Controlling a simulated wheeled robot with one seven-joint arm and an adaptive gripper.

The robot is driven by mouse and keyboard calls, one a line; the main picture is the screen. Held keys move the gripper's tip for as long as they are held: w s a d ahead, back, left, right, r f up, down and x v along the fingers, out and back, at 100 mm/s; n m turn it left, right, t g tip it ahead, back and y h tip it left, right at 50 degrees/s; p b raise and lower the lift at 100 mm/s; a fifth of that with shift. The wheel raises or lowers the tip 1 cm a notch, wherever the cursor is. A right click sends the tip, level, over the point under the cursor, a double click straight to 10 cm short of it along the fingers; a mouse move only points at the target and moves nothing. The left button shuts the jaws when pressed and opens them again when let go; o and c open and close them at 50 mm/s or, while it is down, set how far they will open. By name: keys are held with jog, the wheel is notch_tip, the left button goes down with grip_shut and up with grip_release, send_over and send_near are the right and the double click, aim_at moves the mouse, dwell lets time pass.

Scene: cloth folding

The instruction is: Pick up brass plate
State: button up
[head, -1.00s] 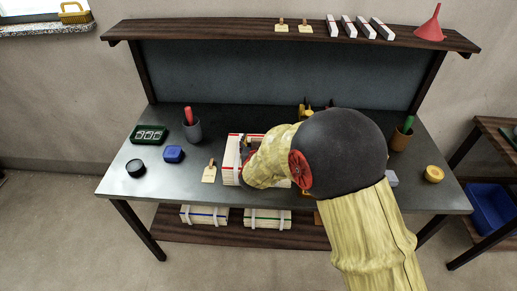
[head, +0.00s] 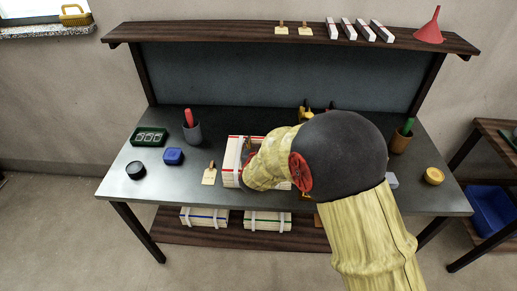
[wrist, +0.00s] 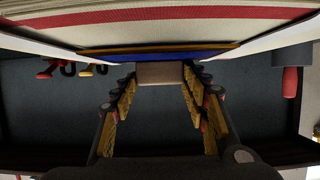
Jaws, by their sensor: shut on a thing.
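In the upside-down wrist view, a thin brass-coloured edge (wrist: 160,48) lies against a pale cloth stack (wrist: 160,18) with a red stripe. I take this edge for the brass plate. A blue band (wrist: 150,57) shows beside it, and a tan block, apparently its handle, stands out from it. My gripper (wrist: 160,75) has its yellow-padded fingers closed on this block. In the head view the strapped cloth stack (head: 232,165) stands on the bench, and my arm hides most of it, my fingers and the plate.
A shelf (head: 200,32) runs above the back panel.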

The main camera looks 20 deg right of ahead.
jog(key=shift+c, duration=1.3)
